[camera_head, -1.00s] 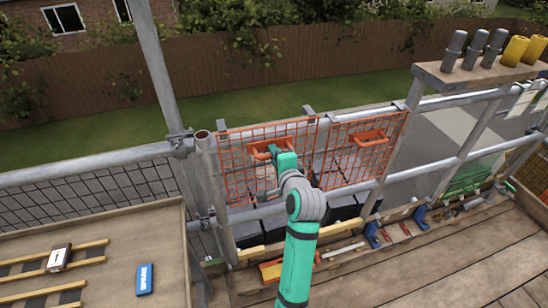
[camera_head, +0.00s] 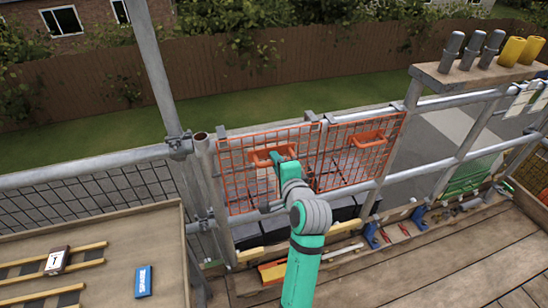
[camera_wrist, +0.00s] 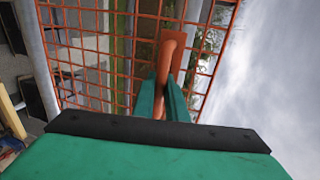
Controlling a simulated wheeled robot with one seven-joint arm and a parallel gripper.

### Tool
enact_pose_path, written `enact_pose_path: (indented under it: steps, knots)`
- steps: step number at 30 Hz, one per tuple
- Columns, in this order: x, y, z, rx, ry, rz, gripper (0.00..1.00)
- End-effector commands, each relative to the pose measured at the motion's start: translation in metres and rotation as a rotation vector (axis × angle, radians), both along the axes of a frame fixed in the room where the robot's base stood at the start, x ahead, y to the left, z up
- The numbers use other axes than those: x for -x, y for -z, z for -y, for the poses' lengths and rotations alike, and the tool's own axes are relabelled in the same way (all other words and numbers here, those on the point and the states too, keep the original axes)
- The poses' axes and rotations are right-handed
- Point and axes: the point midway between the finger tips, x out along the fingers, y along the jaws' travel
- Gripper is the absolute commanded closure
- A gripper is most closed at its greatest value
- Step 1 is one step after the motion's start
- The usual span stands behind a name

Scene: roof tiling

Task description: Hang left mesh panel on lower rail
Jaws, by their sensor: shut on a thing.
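The left orange mesh panel (camera_head: 240,184) stands upright at the scaffold rails, left of a second orange mesh panel (camera_head: 340,158). My gripper (camera_head: 280,157) is shut on the left panel's orange handle (camera_head: 262,155). The wrist view shows the teal fingers (camera_wrist: 164,100) around the handle (camera_wrist: 172,55), with the mesh (camera_wrist: 85,45) behind. A grey hook shows at the panel's top right. The lower rail (camera_head: 375,183) runs behind and past my arm. Whether the left panel's hooks sit on a rail cannot be told.
A vertical post (camera_head: 217,190) stands close left of the panel. A wooden tray table (camera_head: 110,225) with a blue box (camera_head: 143,281) is at the left. A shelf (camera_head: 490,72) with grey and yellow cylinders is upper right. Tools lie along the deck edge.

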Motion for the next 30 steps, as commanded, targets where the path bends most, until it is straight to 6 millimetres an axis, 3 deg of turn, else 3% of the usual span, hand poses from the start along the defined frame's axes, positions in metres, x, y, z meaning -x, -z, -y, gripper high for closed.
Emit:
enact_pose_path:
  steps: [30]
  knots:
    - [0.063, 0.0, 0.02, 0.001, 0.0, 0.001, 1.0]
